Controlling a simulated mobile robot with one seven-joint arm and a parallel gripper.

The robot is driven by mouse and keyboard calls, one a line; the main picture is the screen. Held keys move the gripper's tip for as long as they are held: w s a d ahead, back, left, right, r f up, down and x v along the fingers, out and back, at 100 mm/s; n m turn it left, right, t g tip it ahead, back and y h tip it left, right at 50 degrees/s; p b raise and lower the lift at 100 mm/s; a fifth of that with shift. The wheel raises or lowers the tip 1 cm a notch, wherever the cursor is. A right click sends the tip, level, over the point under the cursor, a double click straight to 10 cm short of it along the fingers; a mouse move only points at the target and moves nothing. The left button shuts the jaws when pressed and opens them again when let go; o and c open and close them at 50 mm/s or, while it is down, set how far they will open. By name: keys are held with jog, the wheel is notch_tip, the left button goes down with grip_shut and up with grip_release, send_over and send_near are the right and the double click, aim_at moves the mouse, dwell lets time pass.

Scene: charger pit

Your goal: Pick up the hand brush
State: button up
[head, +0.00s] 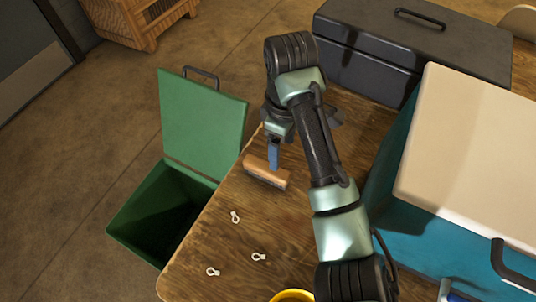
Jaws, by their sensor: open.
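The hand brush (265,173) is a short orange-brown block lying on the wooden table near its left edge, beside the open green bin. My gripper (274,156) points down with blue fingertips right at the brush, their lower ends meeting its upper edge in the picture. The gripper is open. I cannot tell whether the fingertips touch the brush or stand just behind or over it. Only one blue finger shows clearly. The brush's bristles cannot be made out.
Several small pale metal pieces (259,257) lie on the table's front left. A yellow round thing (292,296) shows at the bottom edge. A teal box with a cream lid (470,150) and a dark toolbox (410,45) fill the right. The green bin (160,215) stands left.

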aim_at(282, 174)
jog(key=f+b, duration=0.5)
jog(key=f, duration=0.2)
jog(key=shift+s, duration=0.2)
jog(key=shift+w+d+f, duration=0.15)
jog(key=shift+f, duration=2.5)
grip_shut()
